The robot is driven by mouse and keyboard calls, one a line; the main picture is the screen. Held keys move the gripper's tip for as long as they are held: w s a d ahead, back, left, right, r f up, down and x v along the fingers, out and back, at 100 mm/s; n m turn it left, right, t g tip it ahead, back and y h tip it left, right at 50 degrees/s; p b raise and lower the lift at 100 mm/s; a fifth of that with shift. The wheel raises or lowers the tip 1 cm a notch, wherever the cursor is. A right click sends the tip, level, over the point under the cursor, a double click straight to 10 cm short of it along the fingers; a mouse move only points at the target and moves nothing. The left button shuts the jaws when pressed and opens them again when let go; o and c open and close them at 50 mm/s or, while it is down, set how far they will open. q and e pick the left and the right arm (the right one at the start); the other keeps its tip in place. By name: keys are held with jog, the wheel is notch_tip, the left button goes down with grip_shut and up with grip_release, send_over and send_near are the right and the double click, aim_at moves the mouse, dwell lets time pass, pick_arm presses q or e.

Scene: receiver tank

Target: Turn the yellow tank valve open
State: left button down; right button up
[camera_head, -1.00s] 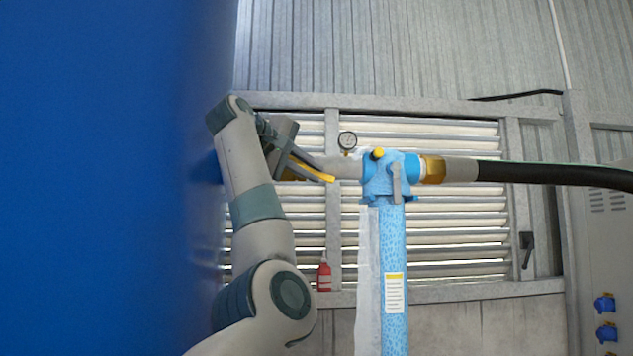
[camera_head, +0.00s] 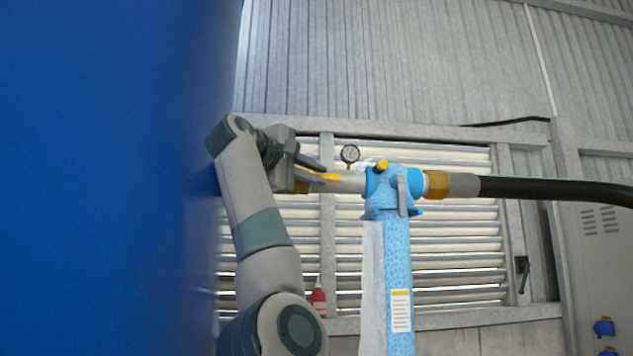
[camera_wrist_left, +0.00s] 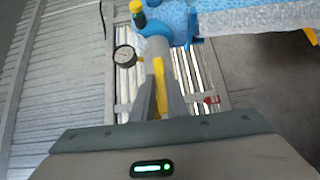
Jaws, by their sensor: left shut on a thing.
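The yellow valve lever (camera_head: 331,177) is beside the grey pipe that runs from the blue tank (camera_head: 110,180) to the blue fitting. My left gripper (camera_head: 322,174) is shut on the yellow valve lever, with the lever's end showing at its fingertips. In the left wrist view the yellow lever (camera_wrist_left: 159,78) lies between the two grey fingers (camera_wrist_left: 162,92), pointing along the pipe. The lever's pivot is hidden by the gripper. My right gripper is not in view.
A blue fitting (camera_head: 380,187) with a yellow cap (camera_head: 381,164) stands on a blue post (camera_head: 398,260). A pressure gauge (camera_head: 350,154) sits on the pipe. A black hose (camera_head: 540,188) runs right. A red bottle (camera_head: 318,300) stands behind. Louvres (camera_head: 440,245) fill the background.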

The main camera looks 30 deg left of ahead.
pick_arm(q)
jog(key=shift+s+a+r, duration=0.1)
jog(key=shift+r, duration=0.25)
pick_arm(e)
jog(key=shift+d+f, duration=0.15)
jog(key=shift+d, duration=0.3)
pick_arm(q)
jog(key=c, duration=1.7)
grip_release()
jog(key=shift+c, duration=0.2)
jog(key=shift+f, duration=0.25)
jog(key=shift+s+a+b, duration=0.1)
jog(key=shift+s+b, duration=0.55)
jog(key=shift+b, duration=0.1)
jog(key=s+a+b, duration=0.1)
jog(key=s+b, duration=0.4)
jog(key=s, duration=0.5)
jog(key=shift+s+a+b, duration=0.3)
jog(key=shift+a, duration=0.05)
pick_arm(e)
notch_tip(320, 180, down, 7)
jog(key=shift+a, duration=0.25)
